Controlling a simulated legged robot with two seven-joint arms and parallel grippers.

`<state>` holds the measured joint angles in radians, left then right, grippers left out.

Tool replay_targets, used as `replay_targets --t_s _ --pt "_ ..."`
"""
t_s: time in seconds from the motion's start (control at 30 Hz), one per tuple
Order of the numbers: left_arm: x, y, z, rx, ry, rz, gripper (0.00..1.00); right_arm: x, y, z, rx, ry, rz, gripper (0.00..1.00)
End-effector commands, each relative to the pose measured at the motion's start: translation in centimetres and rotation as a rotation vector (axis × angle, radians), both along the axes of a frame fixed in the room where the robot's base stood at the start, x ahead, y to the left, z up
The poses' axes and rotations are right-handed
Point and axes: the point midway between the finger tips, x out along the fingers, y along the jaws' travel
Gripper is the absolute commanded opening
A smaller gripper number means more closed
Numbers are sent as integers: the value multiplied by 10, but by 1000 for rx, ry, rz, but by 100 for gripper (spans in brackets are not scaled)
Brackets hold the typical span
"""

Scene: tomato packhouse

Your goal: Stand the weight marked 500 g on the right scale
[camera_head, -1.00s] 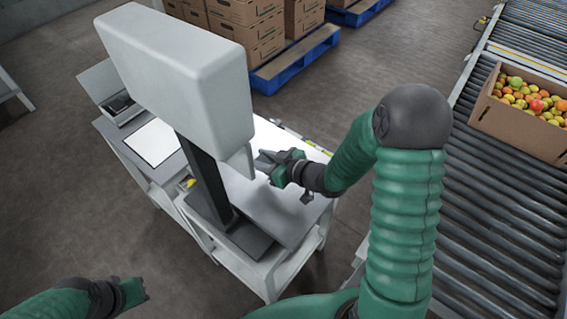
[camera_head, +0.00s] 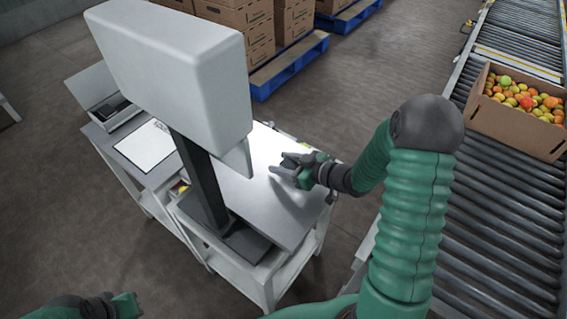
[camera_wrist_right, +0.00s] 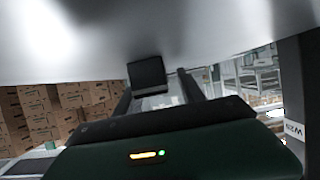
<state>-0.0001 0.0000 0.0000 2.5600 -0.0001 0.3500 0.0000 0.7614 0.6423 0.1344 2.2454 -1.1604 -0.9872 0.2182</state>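My right gripper (camera_head: 286,167) is over the right part of the grey bench top (camera_head: 262,200), right of the dark column. Its two fingers look spread apart in the head view. In the right wrist view the fingers (camera_wrist_right: 158,90) also stand apart, with a small dark block (camera_wrist_right: 149,75) between or just beyond them; I cannot tell what it is or whether it is touched. My left gripper (camera_head: 127,305) is at the lower left edge, far from the bench, its fingers unclear. I cannot make out a weight marked 500 g or the right scale; the housing and column hide part of the bench.
A big pale housing (camera_head: 170,70) on a dark column (camera_head: 200,180) stands over the bench. A white sheet (camera_head: 146,146) and a tray with a dark item (camera_head: 110,108) lie at left. A roller conveyor (camera_head: 500,220) with a tomato box (camera_head: 515,128) is at right. Stacked cartons (camera_head: 235,45) stand behind.

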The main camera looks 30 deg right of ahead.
Motion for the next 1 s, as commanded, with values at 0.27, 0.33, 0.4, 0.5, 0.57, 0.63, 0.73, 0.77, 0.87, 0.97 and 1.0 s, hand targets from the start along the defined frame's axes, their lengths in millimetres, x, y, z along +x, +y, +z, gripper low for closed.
replay_targets --t_s 0.27,0.33,0.4,0.5,0.57,0.63,0.73,0.77,0.87,0.97,1.0 --pt "0 0 0 0 0 0 0 0 -2 0 2 -2 0 54" --pt "0 0 1 0 0 0 0 -1 -2 1 2 -3 -1 54" --pt "0 0 4 0 0 0 0 -5 -4 4 2 -1 -3 54" --pt "0 0 11 0 0 0 0 -20 -11 13 1 -2 -4 54" --pt "0 0 16 0 0 0 0 -32 -16 20 1 -3 -4 54" --pt "0 0 23 0 0 0 0 -49 -23 28 1 -3 -5 54" --pt "0 0 30 0 0 0 0 -71 -32 37 0 -3 -5 54" --pt "0 0 32 0 0 0 0 -77 -35 39 1 -2 -5 54" --pt "0 0 35 0 0 0 0 -92 -41 44 1 -2 -4 54" --pt "0 0 37 0 0 0 0 -99 -43 47 2 -3 -1 54" --pt "0 0 37 0 0 0 0 -101 -44 47 2 -2 0 54"
